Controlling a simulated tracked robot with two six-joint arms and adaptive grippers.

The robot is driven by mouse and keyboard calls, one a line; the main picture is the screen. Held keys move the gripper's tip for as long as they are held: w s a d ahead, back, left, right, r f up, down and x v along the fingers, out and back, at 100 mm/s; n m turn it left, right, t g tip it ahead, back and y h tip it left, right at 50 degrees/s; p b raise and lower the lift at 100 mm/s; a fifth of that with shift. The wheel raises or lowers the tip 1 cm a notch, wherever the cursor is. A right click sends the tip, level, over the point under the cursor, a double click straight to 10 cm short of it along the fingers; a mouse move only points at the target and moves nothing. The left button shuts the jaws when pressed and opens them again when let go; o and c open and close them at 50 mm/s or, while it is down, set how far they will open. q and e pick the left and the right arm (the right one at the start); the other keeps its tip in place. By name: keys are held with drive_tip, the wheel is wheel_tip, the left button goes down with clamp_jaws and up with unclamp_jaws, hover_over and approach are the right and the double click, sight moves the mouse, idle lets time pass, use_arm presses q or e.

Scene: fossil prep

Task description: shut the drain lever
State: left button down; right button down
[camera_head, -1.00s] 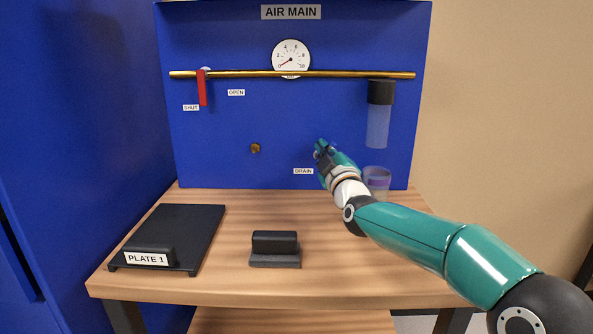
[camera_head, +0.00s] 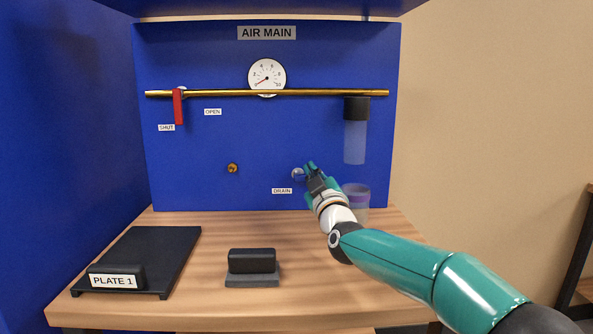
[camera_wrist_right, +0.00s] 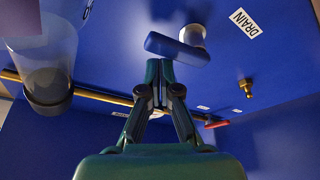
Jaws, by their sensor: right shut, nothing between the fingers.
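The drain lever is a blue bar (camera_wrist_right: 176,49) on a pale round hub (camera_wrist_right: 192,35) in the right wrist view. The bar points away from the DRAIN label (camera_wrist_right: 243,24), toward the side of the clear bowl. In the head view, only the pale hub (camera_head: 298,173) shows clearly, just above and right of the DRAIN label (camera_head: 282,191); my gripper hides much of the bar. My right gripper (camera_head: 311,168) is shut and empty in front of the panel. Its fingertips (camera_wrist_right: 159,64) are close to the bar; I cannot tell whether they touch. My left gripper is out of view.
A brass pipe (camera_head: 220,93) with a red lever (camera_head: 179,107) and a gauge (camera_head: 266,76) crosses the blue panel. A clear bowl (camera_head: 355,143) hangs above a cup (camera_head: 356,194). A black plate (camera_head: 150,255) and dark block (camera_head: 252,262) sit on the wooden bench.

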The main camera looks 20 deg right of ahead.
idle(0.5)
wheel_tip(320, 180, up, 5)
drive_tip(key=p, duration=0.4)
drive_tip(key=s+a+f+b, duration=0.1)
drive_tip(key=s+a+f, duration=0.2)
drive_tip(key=s, duration=0.5)
drive_tip(key=shift+s+a+f, duration=0.2)
drive_tip(key=shift+s+f, duration=0.2)
drive_tip(key=shift+f, duration=0.35)
